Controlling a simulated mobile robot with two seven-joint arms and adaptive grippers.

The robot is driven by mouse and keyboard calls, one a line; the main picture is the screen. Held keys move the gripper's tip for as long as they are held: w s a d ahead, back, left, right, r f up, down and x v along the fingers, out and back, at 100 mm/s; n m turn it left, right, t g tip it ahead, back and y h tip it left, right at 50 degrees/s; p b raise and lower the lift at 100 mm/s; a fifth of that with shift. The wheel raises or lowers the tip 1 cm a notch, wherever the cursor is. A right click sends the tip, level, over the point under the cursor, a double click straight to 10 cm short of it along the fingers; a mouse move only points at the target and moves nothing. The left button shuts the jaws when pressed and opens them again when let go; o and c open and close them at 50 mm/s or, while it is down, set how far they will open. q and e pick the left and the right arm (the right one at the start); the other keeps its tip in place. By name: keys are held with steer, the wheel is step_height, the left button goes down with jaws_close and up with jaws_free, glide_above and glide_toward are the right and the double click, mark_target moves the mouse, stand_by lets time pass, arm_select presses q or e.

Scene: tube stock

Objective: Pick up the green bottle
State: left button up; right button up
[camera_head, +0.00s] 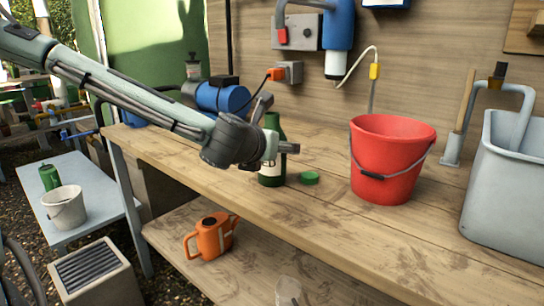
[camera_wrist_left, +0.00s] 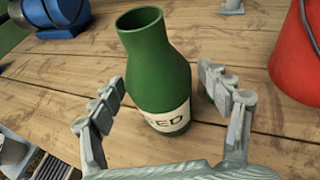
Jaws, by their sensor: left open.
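The green bottle (camera_head: 272,172) stands upright on the wooden workbench, partly hidden behind my left gripper in the head view. It has a cream label, and its mouth is open. In the left wrist view the bottle (camera_wrist_left: 160,75) stands between the two spread fingers of my left gripper (camera_wrist_left: 165,100), with a visible gap on each side. My left gripper (camera_head: 283,150) is open in front of the bottle in the head view. My right gripper does not show.
A green cap (camera_head: 309,178) lies on the bench right of the bottle. A red bucket (camera_head: 392,160) stands further right, and a grey sink (camera_head: 508,190) beyond it. A blue pump (camera_head: 222,98) is behind. An orange watering can (camera_head: 210,238) sits on the lower shelf.

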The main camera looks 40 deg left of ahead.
mark_target(270, 125)
arm_select(q)
steer(key=c, duration=1.5)
steer(key=shift+r, duration=0.25)
step_height(270, 125, up, 4)
steer(key=shift+p, duration=0.5)
steer(key=shift+s+a+r+p, duration=0.5)
steer(key=shift+s+a+r, duration=0.65)
steer(key=shift+a, duration=0.35)
steer(key=shift+s+a+r+p, duration=0.5)
steer(key=shift+s+a+r, duration=0.55)
steer(key=shift+s+a, duration=0.35)
steer(key=shift+s+a+r+p, duration=0.5)
steer(key=shift+s+a+r, duration=0.6)
steer(key=shift+a, duration=0.5)
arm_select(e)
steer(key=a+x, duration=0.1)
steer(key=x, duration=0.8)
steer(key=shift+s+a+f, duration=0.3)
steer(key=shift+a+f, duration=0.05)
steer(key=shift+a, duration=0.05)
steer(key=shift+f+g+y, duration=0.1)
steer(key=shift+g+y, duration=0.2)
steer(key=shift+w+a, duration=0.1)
